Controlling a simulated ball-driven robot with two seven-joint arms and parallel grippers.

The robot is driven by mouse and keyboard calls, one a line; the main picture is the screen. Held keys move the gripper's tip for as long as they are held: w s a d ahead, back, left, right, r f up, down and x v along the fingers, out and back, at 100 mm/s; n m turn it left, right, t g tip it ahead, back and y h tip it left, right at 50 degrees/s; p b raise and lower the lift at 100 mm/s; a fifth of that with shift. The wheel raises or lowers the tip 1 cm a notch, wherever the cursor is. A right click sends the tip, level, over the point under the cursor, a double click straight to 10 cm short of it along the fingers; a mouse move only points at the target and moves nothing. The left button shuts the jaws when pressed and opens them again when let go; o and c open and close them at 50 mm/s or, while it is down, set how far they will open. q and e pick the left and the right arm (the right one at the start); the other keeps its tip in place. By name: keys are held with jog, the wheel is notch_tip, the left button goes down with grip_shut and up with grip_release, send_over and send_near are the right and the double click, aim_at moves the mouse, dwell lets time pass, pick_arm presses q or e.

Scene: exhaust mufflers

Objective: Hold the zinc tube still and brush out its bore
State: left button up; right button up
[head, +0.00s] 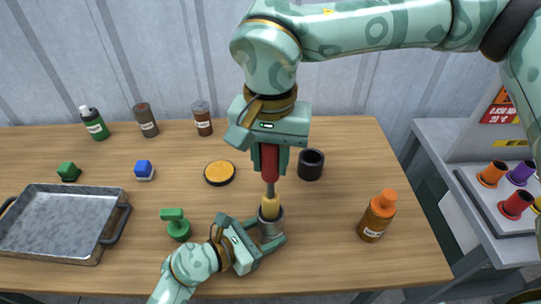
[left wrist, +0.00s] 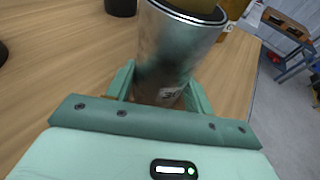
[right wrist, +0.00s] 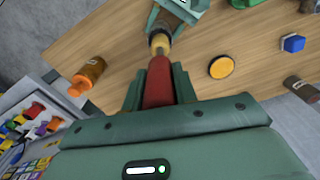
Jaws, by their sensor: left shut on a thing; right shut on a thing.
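The zinc tube (head: 271,229) stands upright on the wooden table, grey and open at the top. My left gripper (head: 267,235) is shut around its side, low down; the tube also shows between the fingers in the left wrist view (left wrist: 172,55). My right gripper (head: 269,166) is shut on the red handle (head: 269,158) of a brush, above the tube. The brush points down, and its yellow head (head: 270,206) is at the tube's mouth, its lower end hidden by the rim. The brush also shows in the right wrist view (right wrist: 158,85). The bore's inside is hidden.
An orange-capped bottle (head: 376,216) stands to the right and a black cup (head: 311,164) behind. A yellow-topped disc (head: 220,173), a green stamp-like piece (head: 175,224) and a blue block (head: 144,170) lie left. A metal tray (head: 60,222) is far left. Several bottles line the back.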

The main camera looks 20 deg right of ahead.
aim_at(271, 173)
jog(key=shift+f, duration=0.1)
jog(key=shift+f, duration=3.7)
jog(key=shift+r, duration=0.1)
jog(key=shift+r, duration=2.15)
jog(key=shift+f, duration=0.15)
jog(key=shift+f, duration=2.35)
jog(key=shift+r, duration=0.1)
jog(key=shift+r, duration=2.4)
jog(key=shift+f, duration=0.15)
